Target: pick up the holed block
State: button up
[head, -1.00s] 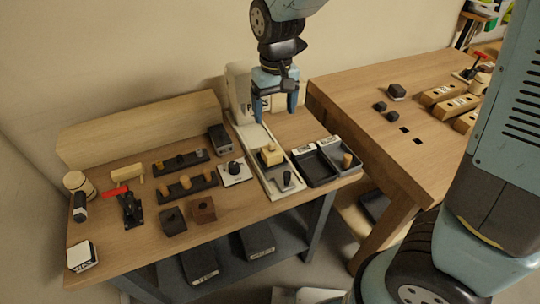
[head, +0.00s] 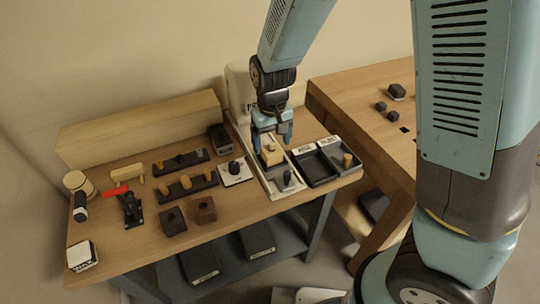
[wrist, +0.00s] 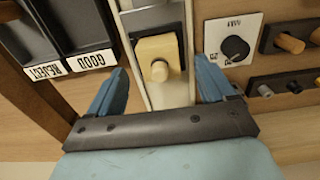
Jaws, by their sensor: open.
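A pale wooden block (head: 272,157) sits in a dark holder on the light rail fixture. In the wrist view the block (wrist: 155,50) shows a round dark-rimmed feature on its near side; I cannot tell whether it is a hole or a plug. My gripper (head: 273,140) is open and points down just above and around this block. In the wrist view its blue fingers (wrist: 160,78) stand wide at left and right, apart from it. Two other blocks with dark openings on top, a black one (head: 173,221) and a brown one (head: 203,209), stand at the bench front.
Black trays (head: 316,168), labelled GOOD and REJECT in the wrist view, lie right of the rail. A dial plate (head: 235,171) and peg racks (head: 187,187) lie to its left. A red-handled clamp (head: 130,205) is further left. A second bench (head: 345,95) stands right.

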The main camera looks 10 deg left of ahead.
aim_at(272, 155)
jog(key=shift+f, duration=1.75)
jog(key=shift+s, duration=0.1)
jog(key=c, duration=1.4)
jog(key=shift+r, duration=0.1)
